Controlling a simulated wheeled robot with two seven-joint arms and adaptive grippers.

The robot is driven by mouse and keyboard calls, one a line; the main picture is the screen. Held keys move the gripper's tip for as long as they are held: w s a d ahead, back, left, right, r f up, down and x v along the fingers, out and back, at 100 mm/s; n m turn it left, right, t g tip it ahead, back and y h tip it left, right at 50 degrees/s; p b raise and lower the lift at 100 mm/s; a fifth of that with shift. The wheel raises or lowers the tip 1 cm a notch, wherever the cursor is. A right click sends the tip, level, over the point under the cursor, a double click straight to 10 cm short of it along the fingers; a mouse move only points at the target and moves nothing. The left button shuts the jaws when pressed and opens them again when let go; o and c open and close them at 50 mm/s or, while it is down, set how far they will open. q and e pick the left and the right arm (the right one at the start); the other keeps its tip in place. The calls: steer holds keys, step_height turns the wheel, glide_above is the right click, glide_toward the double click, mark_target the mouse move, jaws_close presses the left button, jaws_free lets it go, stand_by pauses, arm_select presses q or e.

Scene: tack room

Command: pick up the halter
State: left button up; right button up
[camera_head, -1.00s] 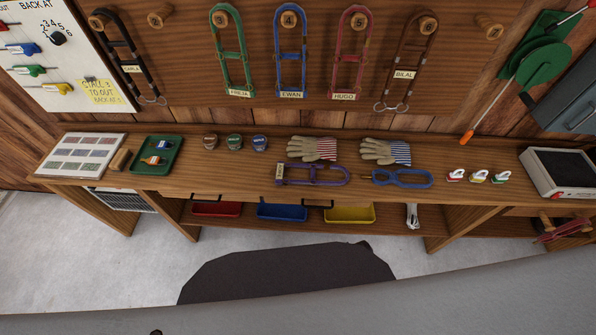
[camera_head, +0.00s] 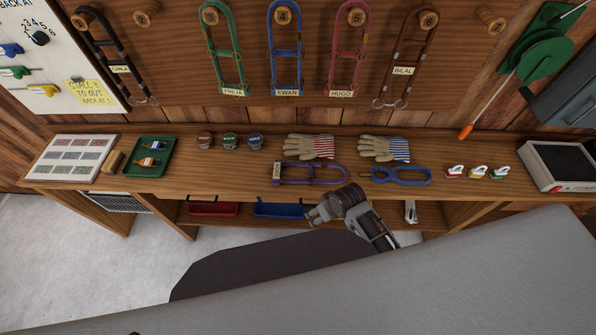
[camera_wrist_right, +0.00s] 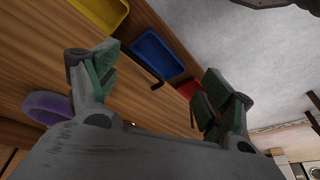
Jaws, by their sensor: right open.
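A purple halter (camera_head: 308,173) with a pale name tag lies flat on the wooden bench, in front of the striped gloves. Part of something purple, seemingly this halter, shows at the left of the right wrist view (camera_wrist_right: 47,106). A blue looped strap piece (camera_head: 401,176) lies to its right on the bench. Several halters hang on numbered pegs above, including a green (camera_head: 226,55), a blue (camera_head: 286,55) and a red one (camera_head: 348,55). My right gripper (camera_head: 318,213) is open and empty, in front of the bench edge, just below the purple halter in the picture. My left gripper is not in view.
Two gloves (camera_head: 309,146) (camera_head: 384,148), several small tins (camera_head: 229,141) and a green tray (camera_head: 150,157) stand on the bench. Red (camera_head: 212,209) and blue (camera_head: 279,210) bins sit on the shelf below. A yellow bin (camera_wrist_right: 103,11) shows in the wrist view.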

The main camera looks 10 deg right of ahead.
steer(key=w+a+r+n+y, duration=0.2)
steer(key=w+a+r+n, duration=0.65)
steer(key=a, duration=0.45)
step_height(320, 180, up, 8)
steer(key=n+g+h, duration=0.3)
glide_above(302, 175)
steer(key=shift+d, duration=0.15)
stand_by(0.5)
steer(key=shift+f, duration=4.3)
steer(key=shift+w+f+p, duration=0.1)
steer(key=shift+f+p, duration=0.25)
steer(key=shift+f, duration=2.25)
